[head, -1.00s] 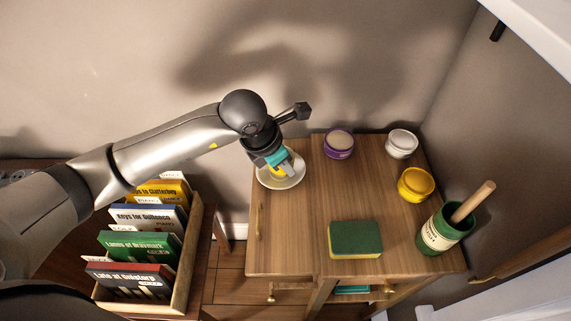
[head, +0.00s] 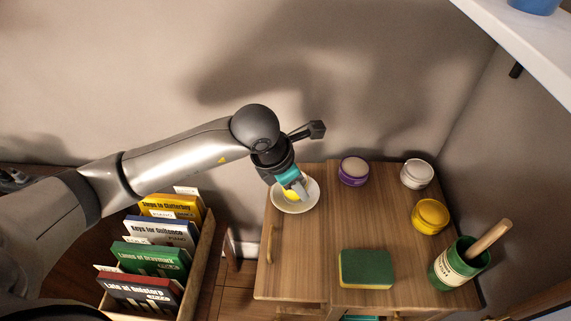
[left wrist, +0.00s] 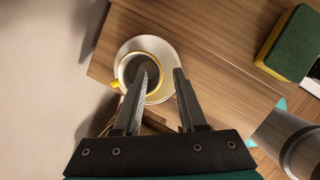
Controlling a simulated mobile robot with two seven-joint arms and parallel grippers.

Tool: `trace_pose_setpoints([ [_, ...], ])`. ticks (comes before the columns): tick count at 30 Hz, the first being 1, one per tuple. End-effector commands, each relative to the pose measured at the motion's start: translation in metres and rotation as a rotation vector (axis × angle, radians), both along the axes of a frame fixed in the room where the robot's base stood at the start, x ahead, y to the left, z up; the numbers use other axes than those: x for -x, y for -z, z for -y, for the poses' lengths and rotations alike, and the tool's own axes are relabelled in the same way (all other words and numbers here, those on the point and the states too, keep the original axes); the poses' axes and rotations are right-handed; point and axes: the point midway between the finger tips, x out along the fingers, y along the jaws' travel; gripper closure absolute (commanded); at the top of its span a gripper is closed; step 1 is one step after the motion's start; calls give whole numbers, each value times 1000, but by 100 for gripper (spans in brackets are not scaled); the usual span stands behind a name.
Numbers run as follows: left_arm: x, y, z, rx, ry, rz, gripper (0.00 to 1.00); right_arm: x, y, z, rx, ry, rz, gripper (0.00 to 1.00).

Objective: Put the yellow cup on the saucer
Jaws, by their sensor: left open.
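The yellow cup (head: 291,197) sits on the white saucer (head: 297,209) at the back left of the small wooden cabinet. I cannot tell whether a finger touches the cup. My right gripper is not in view.
A purple jar (head: 354,171), a white jar (head: 417,174), a yellow jar (head: 430,216), a green pot with a wooden handle (head: 457,262) and a sponge (head: 365,269) stand on the cabinet (head: 340,222). A book crate (head: 202,262) is at left. The cabinet's middle is clear.

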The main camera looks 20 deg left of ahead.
Motion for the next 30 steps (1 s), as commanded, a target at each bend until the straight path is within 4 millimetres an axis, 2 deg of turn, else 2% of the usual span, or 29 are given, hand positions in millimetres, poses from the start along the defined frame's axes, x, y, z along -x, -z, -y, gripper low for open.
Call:
trace_pose_setpoints([
  [1, 2, -11, -3, -1, 0, 2, 59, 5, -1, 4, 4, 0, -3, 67],
  [10, 18, -55, -12, 0, -1, 3, 59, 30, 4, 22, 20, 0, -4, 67],
  [15, 25, -76, -17, -1, -1, 3, 59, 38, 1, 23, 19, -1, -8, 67],
  [21, 29, -85, -20, 0, -2, 0, 59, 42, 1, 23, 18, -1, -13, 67],
  [30, 30, -85, -20, 0, -1, 0, 59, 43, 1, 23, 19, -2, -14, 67],
])
